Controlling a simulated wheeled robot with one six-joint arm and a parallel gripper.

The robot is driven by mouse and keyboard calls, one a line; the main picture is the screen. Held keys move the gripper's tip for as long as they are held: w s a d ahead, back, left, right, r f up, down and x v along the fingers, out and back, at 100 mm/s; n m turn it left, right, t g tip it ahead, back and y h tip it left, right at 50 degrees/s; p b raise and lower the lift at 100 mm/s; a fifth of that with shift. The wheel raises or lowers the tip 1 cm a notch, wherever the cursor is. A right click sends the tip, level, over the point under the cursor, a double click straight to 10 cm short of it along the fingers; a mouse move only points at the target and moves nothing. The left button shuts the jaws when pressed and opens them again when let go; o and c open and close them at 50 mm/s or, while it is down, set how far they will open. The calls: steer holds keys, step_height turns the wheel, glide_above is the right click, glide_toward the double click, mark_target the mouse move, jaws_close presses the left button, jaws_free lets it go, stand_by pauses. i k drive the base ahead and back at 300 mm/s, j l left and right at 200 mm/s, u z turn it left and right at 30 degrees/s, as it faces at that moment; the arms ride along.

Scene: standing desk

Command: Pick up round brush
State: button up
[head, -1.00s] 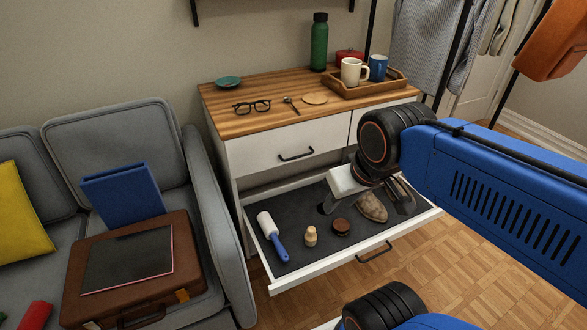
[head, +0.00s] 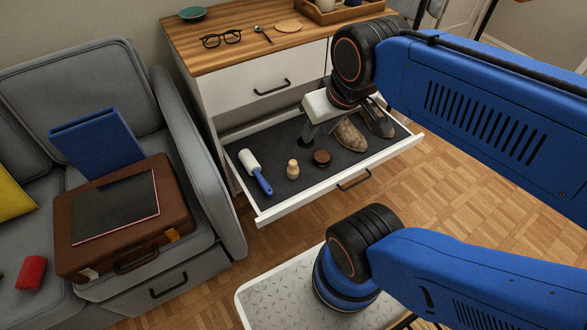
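Inside the open drawer (head: 262,212) are two small round items. One is a pale wooden knobbed piece (head: 293,170); the other is a low, dark brown round piece (head: 322,158) just right of it. At this size I cannot tell which one is the round brush. My gripper (head: 343,128) hangs over the back right of the drawer, behind and above both items. Its grey fingers look spread apart, with nothing seen held between them. My arm hides part of the right finger.
A white lint roller with a blue handle (head: 255,173) lies left in the drawer. Brown shoes (head: 349,136) lie at its right. The wooden top (head: 220,58) holds glasses (head: 222,38). A grey sofa (head: 205,170) with a brown briefcase (head: 125,240) stands left.

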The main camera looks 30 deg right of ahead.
mark_target(292, 170)
steer(key=k+j, duration=0.1)
steer(key=k, duration=0.45)
steer(key=k+j, duration=0.15)
steer(key=k, duration=0.35)
steer(key=i+j+z, duration=0.55)
steer(key=i+l, duration=0.05)
